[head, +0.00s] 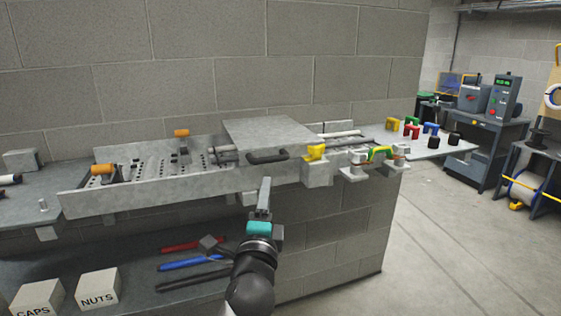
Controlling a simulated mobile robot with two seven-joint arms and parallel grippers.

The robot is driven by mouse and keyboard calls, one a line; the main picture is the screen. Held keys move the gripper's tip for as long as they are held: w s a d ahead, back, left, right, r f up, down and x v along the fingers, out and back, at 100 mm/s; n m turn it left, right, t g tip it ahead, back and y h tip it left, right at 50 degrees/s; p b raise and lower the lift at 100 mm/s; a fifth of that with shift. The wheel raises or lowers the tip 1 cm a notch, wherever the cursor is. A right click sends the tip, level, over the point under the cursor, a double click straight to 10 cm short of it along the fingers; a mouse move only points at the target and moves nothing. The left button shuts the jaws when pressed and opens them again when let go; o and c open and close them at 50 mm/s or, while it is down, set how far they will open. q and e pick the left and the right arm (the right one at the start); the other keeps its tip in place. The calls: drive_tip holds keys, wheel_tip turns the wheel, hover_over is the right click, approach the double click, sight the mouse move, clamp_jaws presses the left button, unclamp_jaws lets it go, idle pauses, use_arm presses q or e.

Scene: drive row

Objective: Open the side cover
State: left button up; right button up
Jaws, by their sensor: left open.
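The side cover looks to be the flat grey plate (265,130) lying over part of the long metal tray (130,196). A dark bar handle (268,157) sits at the plate's front edge. My left gripper (265,183) points up from below, in front of the tray's front wall. In the picture it is a little below the handle and appears apart from it. It is open and empty, seen edge-on, so the gap between its fingers hardly shows. My right gripper is out of view.
Orange-handled clamps (103,170) stand on the left. Tools and CAPS and NUTS boxes (98,288) lie on the lower shelf. A block wall (220,60) stands close behind.

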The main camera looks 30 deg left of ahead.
sight(271, 161)
use_arm(q)
drive_tip(key=x, duration=1.4)
drive_tip(key=shift+w+a, duration=0.15)
drive_tip(key=shift+w, duration=0.1)
drive_tip(key=shift+f, duration=0.1)
clamp_jaws()
idle(0.9)
